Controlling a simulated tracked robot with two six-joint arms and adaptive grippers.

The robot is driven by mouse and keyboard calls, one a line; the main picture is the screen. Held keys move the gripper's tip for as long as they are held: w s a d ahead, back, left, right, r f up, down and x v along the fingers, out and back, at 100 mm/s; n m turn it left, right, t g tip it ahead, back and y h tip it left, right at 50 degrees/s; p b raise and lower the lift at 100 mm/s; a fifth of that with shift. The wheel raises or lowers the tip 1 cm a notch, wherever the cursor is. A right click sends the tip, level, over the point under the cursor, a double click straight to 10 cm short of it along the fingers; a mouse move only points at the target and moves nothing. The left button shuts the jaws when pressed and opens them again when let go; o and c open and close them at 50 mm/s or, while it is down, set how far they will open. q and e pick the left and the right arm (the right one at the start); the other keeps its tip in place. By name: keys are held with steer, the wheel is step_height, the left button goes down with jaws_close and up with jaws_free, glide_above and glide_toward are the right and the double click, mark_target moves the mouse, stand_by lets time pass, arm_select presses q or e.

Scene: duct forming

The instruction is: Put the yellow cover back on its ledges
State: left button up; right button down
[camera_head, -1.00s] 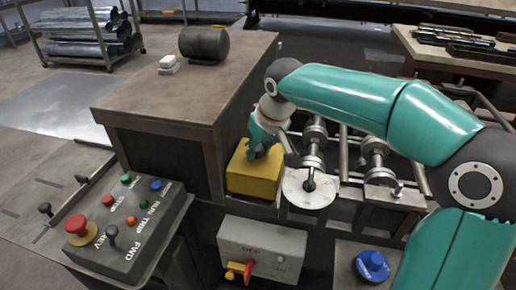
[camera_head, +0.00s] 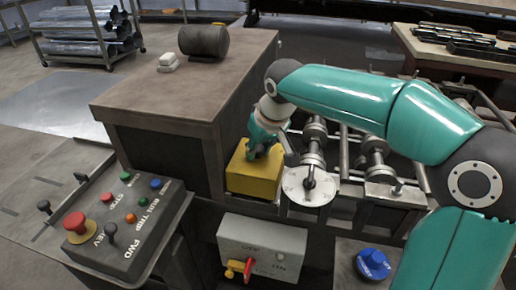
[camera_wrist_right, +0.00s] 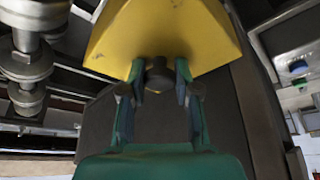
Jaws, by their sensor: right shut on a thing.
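The yellow cover (camera_head: 254,176) is a box-like piece beside the roller shafts, against the right side of the brown-topped cabinet. It also shows in the right wrist view (camera_wrist_right: 165,30), with a dark round knob (camera_wrist_right: 159,76) on it. My right gripper (camera_head: 262,150) is above the cover, fingers pointing down. In the right wrist view my right gripper (camera_wrist_right: 160,82) is shut on the knob, one finger on each side. The ledges are not visible; the cover and machine frame hide where it rests. My left gripper is not in view.
A round metal disc (camera_head: 309,186) with a dark handle sits just right of the cover, near the roller shafts (camera_head: 314,140). A grey switch box (camera_head: 262,248) is below. A button console (camera_head: 128,222) stands at left. A dark cylinder (camera_head: 204,43) lies on the cabinet.

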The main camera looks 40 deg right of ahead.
steer(key=shift+f, duration=0.2)
steer(key=shift+c, duration=1.8)
jaws_free()
step_height(320, 180, up, 9)
steer(key=p, duration=0.7)
steer(key=shift+p, duration=0.4)
